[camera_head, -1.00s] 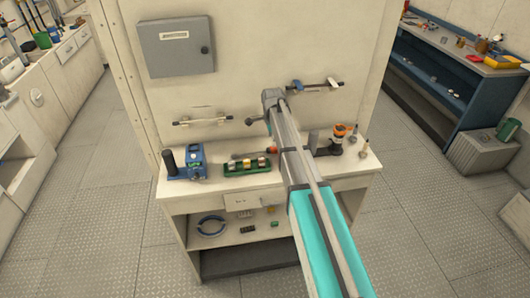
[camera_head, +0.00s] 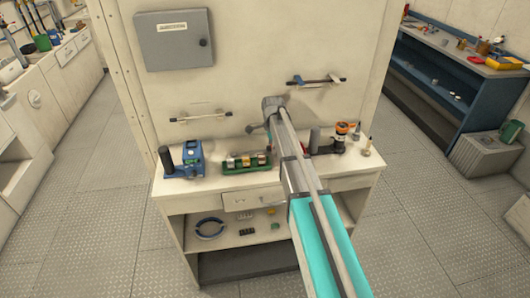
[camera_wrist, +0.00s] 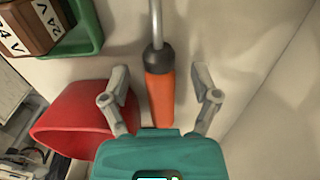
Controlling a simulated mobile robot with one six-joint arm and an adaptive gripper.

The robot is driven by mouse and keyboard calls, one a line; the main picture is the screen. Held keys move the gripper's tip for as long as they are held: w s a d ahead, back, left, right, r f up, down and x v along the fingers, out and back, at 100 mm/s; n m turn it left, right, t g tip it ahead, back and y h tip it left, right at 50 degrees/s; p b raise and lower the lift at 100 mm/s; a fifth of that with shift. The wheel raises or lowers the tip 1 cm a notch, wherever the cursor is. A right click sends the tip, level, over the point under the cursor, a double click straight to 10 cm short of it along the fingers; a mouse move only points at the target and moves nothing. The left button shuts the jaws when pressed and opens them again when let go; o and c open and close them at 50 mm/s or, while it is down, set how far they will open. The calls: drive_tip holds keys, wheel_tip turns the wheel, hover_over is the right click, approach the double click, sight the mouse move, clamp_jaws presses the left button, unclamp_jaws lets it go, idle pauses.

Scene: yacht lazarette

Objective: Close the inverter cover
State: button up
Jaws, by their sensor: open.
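I cannot clearly pick out the inverter or its cover in either view. A blue device (camera_head: 194,160) stands at the left of the bench top and may be the inverter; whether it has an open cover is too small to tell. In the wrist view my gripper (camera_wrist: 162,98) is open, its two grey fingers spread on either side of an orange handle (camera_wrist: 158,92) with a black collar and metal shaft. Nothing is held. In the head view my own arm hides the gripper.
The bench (camera_head: 190,190) stands against a panel with a grey box (camera_head: 174,40) and two wall bars. A green tray (camera_head: 247,161) sits behind-left of my arm; in the wrist view a red object (camera_wrist: 85,120) lies left of the fingers.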

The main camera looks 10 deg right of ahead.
idle(0.5)
clamp_jaws()
